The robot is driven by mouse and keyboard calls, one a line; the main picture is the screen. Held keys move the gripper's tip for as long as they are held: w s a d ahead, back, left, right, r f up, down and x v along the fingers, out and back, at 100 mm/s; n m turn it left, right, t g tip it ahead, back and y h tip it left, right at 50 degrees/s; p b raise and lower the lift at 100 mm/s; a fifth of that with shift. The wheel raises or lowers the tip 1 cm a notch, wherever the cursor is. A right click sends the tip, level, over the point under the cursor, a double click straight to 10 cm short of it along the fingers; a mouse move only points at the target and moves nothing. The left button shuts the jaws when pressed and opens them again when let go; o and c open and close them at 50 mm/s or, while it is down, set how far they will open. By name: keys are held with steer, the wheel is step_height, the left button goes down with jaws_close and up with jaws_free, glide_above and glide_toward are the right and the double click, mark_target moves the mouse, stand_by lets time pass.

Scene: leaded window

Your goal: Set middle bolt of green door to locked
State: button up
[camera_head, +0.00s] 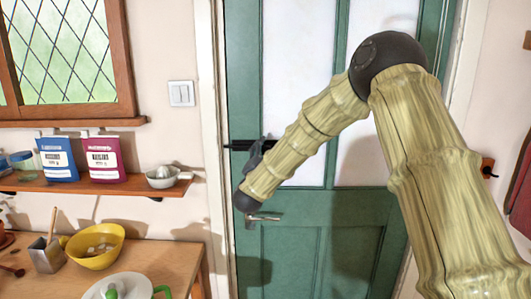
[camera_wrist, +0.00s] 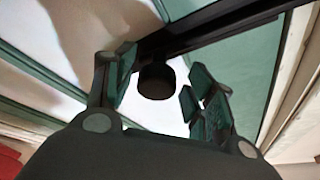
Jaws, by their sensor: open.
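The green door (camera_head: 308,235) fills the middle of the head view, with pale panes above and green panels below. Its black middle bolt (camera_head: 236,146) lies level at the door's left edge, by the white frame; my arm and gripper hide part of it. In the wrist view the bolt shows as a dark bar (camera_wrist: 215,28) running across the top, with a round black knob (camera_wrist: 157,82). My gripper (camera_wrist: 162,84) is open, its fingers on either side of the knob. I cannot tell whether they touch it. My gripper also shows in the head view (camera_head: 256,152), largely behind my arm.
A metal door handle (camera_head: 263,218) sits below the bolt. Left of the door are a light switch (camera_head: 181,93), a shelf (camera_head: 125,187) with boxes and a juicer, and a wooden counter (camera_head: 165,262) with a yellow bowl (camera_head: 93,246).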

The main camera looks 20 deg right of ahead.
steer(key=v, duration=1.2)
stand_by(0.3)
steer(key=s+a+f+n+g+y+b, duration=0.1)
steer(key=s+f+n+y, duration=0.15)
steer(key=f, duration=0.85)
steer(key=s+a+f+n+g+y, duration=0.1)
steer(key=f+n+y, duration=0.3)
steer(key=f, duration=0.6)
steer(key=s+a+f+n+g+y+b, duration=0.1)
steer(key=s+f+n+g+y, duration=0.1)
steer(key=s+f, duration=0.6)
steer(key=s+a+f+n+g+y, duration=0.1)
steer(key=s+f+n+g, duration=0.3)
steer(key=f, duration=0.8)
steer(key=s+f+n+g, duration=0.1)
steer(key=s+f+g, duration=0.2)
steer(key=s, duration=0.9)
steer(key=s+d+f+n+g+y+b, duration=0.1)
steer(key=s+f+g, duration=0.2)
steer(key=s+f, duration=0.6)
steer(key=s+f+n+g+y+b, duration=0.1)
steer(key=s+f+g, duration=0.2)
steer(key=s, duration=1.3)
step_height(320, 180, down, 3)
steer(key=shift+d+f+g, duration=0.1)
steer(key=shift+d+g, duration=0.2)
